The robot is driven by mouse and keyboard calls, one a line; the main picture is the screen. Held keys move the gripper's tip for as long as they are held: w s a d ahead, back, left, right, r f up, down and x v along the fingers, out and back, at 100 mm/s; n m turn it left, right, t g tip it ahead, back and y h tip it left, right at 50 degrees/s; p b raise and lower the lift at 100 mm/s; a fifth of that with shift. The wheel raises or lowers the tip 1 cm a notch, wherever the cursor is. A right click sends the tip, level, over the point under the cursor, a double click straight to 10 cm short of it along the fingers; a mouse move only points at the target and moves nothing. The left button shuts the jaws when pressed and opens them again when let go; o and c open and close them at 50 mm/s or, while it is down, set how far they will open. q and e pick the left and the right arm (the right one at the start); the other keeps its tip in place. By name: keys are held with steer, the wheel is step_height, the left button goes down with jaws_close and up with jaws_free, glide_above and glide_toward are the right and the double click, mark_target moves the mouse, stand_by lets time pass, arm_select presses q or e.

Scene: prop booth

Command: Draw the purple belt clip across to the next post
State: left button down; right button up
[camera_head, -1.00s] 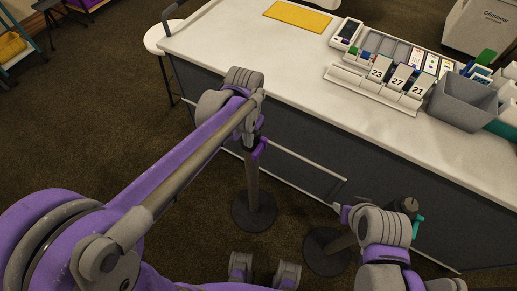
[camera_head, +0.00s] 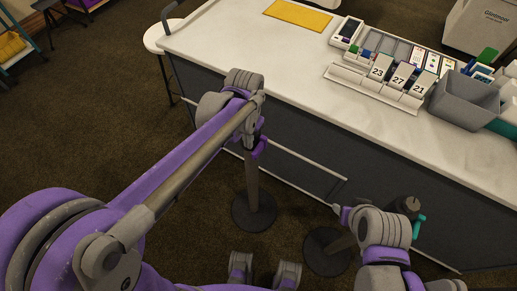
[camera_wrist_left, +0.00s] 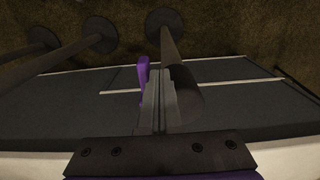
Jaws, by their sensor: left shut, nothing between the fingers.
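The purple belt clip (camera_head: 260,147) is at the upper part of a dark post (camera_head: 253,185). In the left wrist view the clip (camera_wrist_left: 143,74) lies just left of my finger tips, beside them and not between them. My left gripper (camera_wrist_left: 156,76) is shut and empty. The dark post (camera_wrist_left: 176,75) stands close on its right side. In the head view my left gripper is partly hidden behind its own wrist. A second post (camera_head: 405,205) is at the right, its shaft partly hidden by my right arm. My right gripper (camera_head: 339,208) is small and its jaws are unclear.
A white-topped counter (camera_head: 250,50) with dark panels runs behind the posts. It bears number blocks, a grey bin (camera_head: 465,100) and a yellow mat (camera_head: 297,17). A teal piece (camera_head: 417,225) is at the second post. Round post bases (camera_head: 254,212) stand on brown carpet.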

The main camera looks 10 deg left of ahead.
arm_select(q)
steer(key=shift+f+b, duration=1.5)
steer(key=shift+f, duration=0.85)
